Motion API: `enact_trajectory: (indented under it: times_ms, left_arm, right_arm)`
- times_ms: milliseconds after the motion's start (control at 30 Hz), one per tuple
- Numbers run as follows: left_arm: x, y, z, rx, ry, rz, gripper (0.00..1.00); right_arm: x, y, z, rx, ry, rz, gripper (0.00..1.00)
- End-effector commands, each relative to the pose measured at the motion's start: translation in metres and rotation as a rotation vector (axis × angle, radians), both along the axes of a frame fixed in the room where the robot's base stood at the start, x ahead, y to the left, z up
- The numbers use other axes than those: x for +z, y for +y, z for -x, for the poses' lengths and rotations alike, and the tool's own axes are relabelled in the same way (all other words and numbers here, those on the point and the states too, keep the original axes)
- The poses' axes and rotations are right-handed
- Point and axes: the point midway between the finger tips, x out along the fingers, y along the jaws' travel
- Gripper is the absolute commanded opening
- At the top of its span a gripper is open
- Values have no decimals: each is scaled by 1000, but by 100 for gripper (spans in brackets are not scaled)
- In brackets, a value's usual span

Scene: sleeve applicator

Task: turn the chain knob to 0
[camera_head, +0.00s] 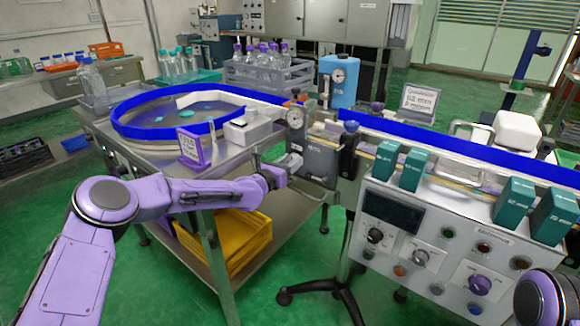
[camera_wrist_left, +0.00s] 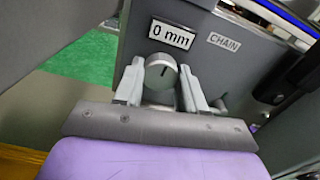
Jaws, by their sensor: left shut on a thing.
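The chain knob (camera_wrist_left: 161,76) is a grey round knob with a dark pointer line, on the front of a grey box (camera_head: 319,158). In the left wrist view the line points roughly up. A plate above the knob (camera_wrist_left: 171,35) reads "0 mm", and a label to its right (camera_wrist_left: 224,41) reads "CHAIN". My left gripper (camera_head: 290,163) reaches the box from the left. In the left wrist view its two fingers stand one on each side of the knob, shut on it. In the head view the knob is hidden behind the gripper. My right gripper is out of view.
A control panel (camera_head: 405,285) with several knobs and buttons is at the right. Teal boxes (camera_head: 400,165) stand along the blue-railed conveyor (camera_head: 450,148). A purple sign (camera_head: 193,147) stands on the metal table, above a yellow crate (camera_head: 235,240).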

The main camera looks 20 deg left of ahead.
Motion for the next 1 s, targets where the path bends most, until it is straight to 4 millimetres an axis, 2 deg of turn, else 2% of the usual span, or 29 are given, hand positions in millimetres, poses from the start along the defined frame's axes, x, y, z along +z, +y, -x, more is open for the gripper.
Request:
enact_trajectory:
  times_ms: [700, 733, 800, 1000]
  left_arm:
    - [-1, 0, 0, 0, 27, 70, 9]
    - [-1, 0, 0, 0, 27, 70, 46]
    - [-1, 0, 0, 0, 27, 69, 65]
    - [-1, 0, 0, 0, 26, 68, 65]
  right_arm:
    - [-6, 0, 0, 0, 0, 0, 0]
    - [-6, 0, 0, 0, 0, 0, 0]
    - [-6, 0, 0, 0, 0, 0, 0]
    - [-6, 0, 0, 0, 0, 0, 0]
